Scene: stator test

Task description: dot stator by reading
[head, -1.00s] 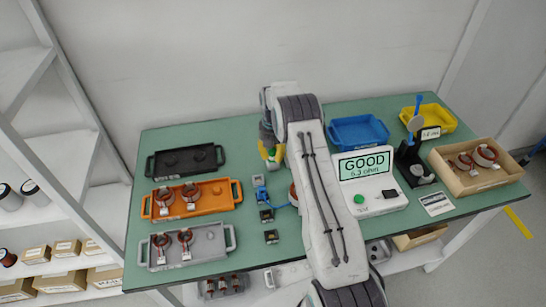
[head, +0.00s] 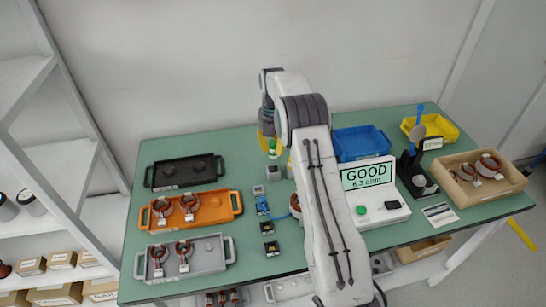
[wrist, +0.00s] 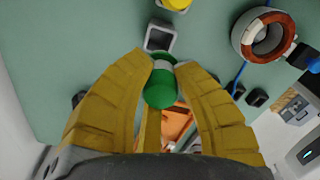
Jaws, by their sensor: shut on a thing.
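My gripper (head: 269,140) is shut on a green-topped marker (wrist: 161,86), whose green part also shows below the fingers in the head view (head: 272,150). The marker is held above the table. A grey square holder (wrist: 160,37) stands just beyond it, open and seemingly empty. A stator with copper winding (wrist: 264,38) lies on the table to the right in the wrist view, a blue connector beside it; in the head view my arm mostly hides it. The tester (head: 372,190) screen reads GOOD with a small ohm value.
Orange tray (head: 231,204) and grey tray (head: 229,250) each hold two stators; the black tray (head: 151,177) looks empty. A blue bin (head: 362,142), yellow bin (head: 440,128) and wooden box with stators (head: 470,200) stand right. Small dark holders (head: 270,248) sit mid-table.

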